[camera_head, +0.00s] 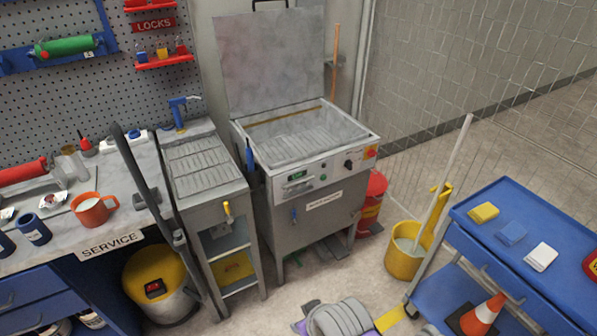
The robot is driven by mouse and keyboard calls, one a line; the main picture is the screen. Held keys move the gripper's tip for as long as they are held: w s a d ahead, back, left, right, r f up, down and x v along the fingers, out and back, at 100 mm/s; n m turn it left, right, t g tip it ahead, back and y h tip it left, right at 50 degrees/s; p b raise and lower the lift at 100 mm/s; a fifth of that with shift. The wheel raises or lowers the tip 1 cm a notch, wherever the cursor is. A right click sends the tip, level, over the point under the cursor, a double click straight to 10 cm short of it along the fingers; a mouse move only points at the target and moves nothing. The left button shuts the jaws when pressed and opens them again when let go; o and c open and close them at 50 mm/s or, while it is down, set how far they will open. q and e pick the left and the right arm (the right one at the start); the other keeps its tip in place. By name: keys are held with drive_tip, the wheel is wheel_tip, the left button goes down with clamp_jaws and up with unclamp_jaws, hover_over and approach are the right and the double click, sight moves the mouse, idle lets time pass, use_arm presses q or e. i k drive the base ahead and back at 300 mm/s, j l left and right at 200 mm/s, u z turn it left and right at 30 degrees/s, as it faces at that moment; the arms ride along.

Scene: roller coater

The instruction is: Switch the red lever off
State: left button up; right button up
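No clear red lever stands out. The closest match is a small red control on a yellow plate (370,152), at the right end of the front panel of the grey open-lidded machine (310,190). It is too small to tell its position. The panel also carries a green-lit display (297,175) and a black knob (348,165). A blue handle (249,155) is on the machine's left side and a small blue tap (294,215) is on its front. Neither of my grippers is in view.
A service bench (110,225) stands left, with a yellow-lidded bin (155,280) below. A grey cabinet (205,190) adjoins the machine. A yellow mop bucket (405,258) and blue cart (545,235) stand right. A grey ribbed shape (340,318) is at the bottom edge. Some floor before the machine is clear.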

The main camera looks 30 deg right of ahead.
sight(353, 215)
drive_tip(key=i+l+z, duration=0.2)
drive_tip(key=l, duration=0.45)
drive_tip(key=i+l+z, duration=0.15)
drive_tip(key=i+l, duration=0.3)
drive_tip(key=l, duration=0.2)
drive_tip(key=i+l+z, duration=0.2)
drive_tip(key=i+l, duration=0.15)
drive_tip(key=l, duration=0.2)
drive_tip(key=i+l+z, duration=0.2)
drive_tip(key=i+l, duration=0.2)
drive_tip(key=l, duration=0.15)
